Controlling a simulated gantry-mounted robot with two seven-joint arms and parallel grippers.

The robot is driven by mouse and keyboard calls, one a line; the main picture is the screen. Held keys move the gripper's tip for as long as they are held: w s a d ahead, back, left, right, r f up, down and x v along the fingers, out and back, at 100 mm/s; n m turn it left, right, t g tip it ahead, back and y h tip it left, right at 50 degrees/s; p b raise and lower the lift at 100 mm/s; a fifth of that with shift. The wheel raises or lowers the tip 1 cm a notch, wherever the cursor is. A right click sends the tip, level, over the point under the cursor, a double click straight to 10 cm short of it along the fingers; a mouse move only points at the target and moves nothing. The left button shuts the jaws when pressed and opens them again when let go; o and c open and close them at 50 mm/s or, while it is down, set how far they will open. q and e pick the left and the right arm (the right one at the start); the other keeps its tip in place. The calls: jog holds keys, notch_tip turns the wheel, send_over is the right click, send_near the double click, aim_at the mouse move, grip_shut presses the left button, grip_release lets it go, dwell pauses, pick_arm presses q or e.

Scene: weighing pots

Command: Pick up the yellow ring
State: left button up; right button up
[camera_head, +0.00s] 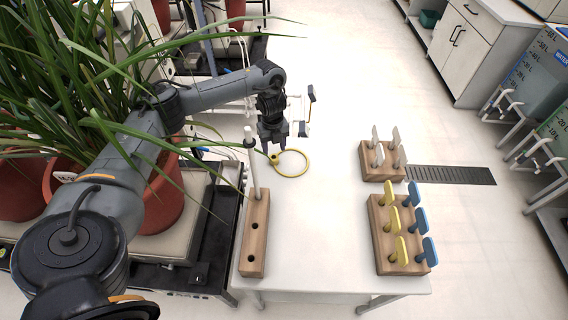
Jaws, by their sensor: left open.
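The yellow ring (307,166) lies at the far part of the white table, with a small yellow tab at its left side. My left gripper (275,146) is open and points down just behind and left of the ring, close to the tab. Its fingers look empty; whether they touch the ring cannot be told. My right gripper is not in view.
A wooden block (255,250) with holes and an upright pale peg (250,160) stands left of the ring. Wooden blocks with white tags (376,136) and with yellow and blue tags (390,193) stand at the right. The table middle (318,225) is clear. Potted plants (80,90) crowd the left.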

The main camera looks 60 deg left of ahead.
aim_at(275, 155)
pick_arm(q)
jog(key=f+b, duration=0.1)
jog(key=f, duration=0.1)
jog(key=f+b, duration=0.2)
jog(key=shift+d, duration=0.4)
jog(key=shift+f, duration=0.55)
jog(key=shift+r, duration=0.1)
jog(key=shift+c, duration=0.6)
jog(key=c, duration=0.7)
jog(key=shift+r, duration=0.1)
jog(key=shift+c, duration=0.2)
